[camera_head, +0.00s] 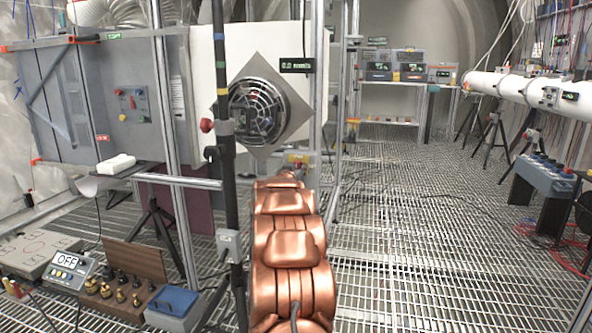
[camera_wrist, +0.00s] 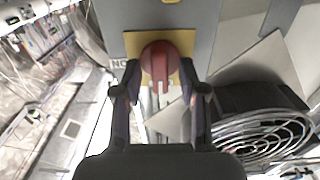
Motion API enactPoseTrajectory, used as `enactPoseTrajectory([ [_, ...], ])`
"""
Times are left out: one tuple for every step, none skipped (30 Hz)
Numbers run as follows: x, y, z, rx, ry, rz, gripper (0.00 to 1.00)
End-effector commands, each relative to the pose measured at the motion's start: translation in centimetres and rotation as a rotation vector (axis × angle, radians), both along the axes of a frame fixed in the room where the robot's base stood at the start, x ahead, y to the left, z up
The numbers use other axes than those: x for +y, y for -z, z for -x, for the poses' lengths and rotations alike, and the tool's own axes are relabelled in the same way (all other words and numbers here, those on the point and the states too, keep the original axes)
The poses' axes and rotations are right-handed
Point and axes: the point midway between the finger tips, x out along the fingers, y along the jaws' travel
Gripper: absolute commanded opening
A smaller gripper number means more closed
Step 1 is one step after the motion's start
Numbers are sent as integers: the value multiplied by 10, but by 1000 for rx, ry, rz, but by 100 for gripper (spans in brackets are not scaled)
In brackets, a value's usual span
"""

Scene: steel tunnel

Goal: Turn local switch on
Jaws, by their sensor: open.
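In the wrist view a red rotary knob (camera_wrist: 167,62), which looks like the local switch, sits on a yellow plate (camera_wrist: 133,45) fixed to a grey panel. My gripper (camera_wrist: 160,78) is open, with one finger on each side of the knob's lower part. I cannot tell whether the fingers touch it. A partly cut-off label starting "NO" is left of the plate. In the head view a small yellow patch with red (camera_head: 297,159) shows just beyond the end of my copper arm; the gripper itself is mostly hidden there.
A round metal fan grille (camera_head: 258,112) on a grey diamond plate is close beside the knob; it also shows in the wrist view (camera_wrist: 262,135). A dark vertical pole (camera_head: 222,150) stands left of my arm.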

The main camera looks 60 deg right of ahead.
Motion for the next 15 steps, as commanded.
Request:
enactPoseTrajectory([
  [0,0,0,0,0,0,42],
  [0,0,0,0,0,0,40],
  [0,0,0,0,0,0,35],
  [0,0,0,0,0,0,32],
  [0,0,0,0,0,0,29],
  [0,0,0,0,0,0,25],
  [0,0,0,0,0,0,22],
  [0,0,0,0,0,0,19],
  [0,0,0,0,0,0,15],
  [0,0,0,0,0,0,11],
  [0,0,0,0,0,0,8],
  [0,0,0,0,0,0,4],
  [0,0,0,0,0,0,1],
  [0,0,0,0,0,0,0],
  [0,0,0,0,0,0,0],
])
